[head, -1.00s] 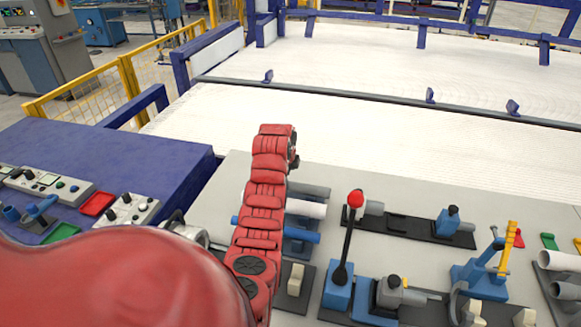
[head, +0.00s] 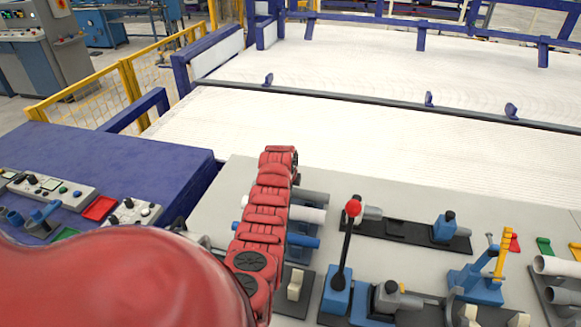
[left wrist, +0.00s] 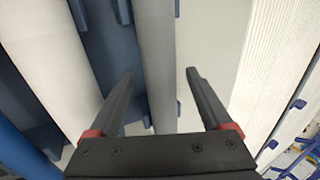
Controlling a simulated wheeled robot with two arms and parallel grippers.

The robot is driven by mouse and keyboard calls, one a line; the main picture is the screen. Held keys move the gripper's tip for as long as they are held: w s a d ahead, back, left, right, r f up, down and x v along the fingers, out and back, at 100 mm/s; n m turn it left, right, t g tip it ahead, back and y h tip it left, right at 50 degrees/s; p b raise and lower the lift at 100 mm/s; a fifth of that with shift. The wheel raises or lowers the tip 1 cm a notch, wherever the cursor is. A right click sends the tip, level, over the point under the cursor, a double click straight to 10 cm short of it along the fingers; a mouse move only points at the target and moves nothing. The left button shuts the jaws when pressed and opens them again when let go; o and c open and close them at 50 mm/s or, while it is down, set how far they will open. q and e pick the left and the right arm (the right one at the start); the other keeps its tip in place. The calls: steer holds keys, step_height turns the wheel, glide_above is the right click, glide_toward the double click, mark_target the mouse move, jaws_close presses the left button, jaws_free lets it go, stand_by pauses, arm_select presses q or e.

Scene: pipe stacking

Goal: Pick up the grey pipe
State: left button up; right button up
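The grey pipe (head: 315,198) lies in a rack, the farthest of three parallel pipes, its left part hidden behind my red left arm. In the left wrist view the grey pipe (left wrist: 154,50) runs between the two fingers of my left gripper (left wrist: 161,74). These dark fingers are open, one on each side of the pipe, with gaps visible. In the head view my arm hides the fingers. I cannot tell how far they reach down. My right gripper is not in view.
A white pipe (head: 312,215) and a blue pipe (head: 304,241) lie beside the grey one. A lever with a red knob (head: 353,208) stands right of the rack. Blue tools (head: 475,286) and more pipes (head: 556,265) are farther right. The white conveyor (head: 300,120) behind is clear.

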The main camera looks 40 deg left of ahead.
arm_select(q)
jaws_close()
stand_by(0.3)
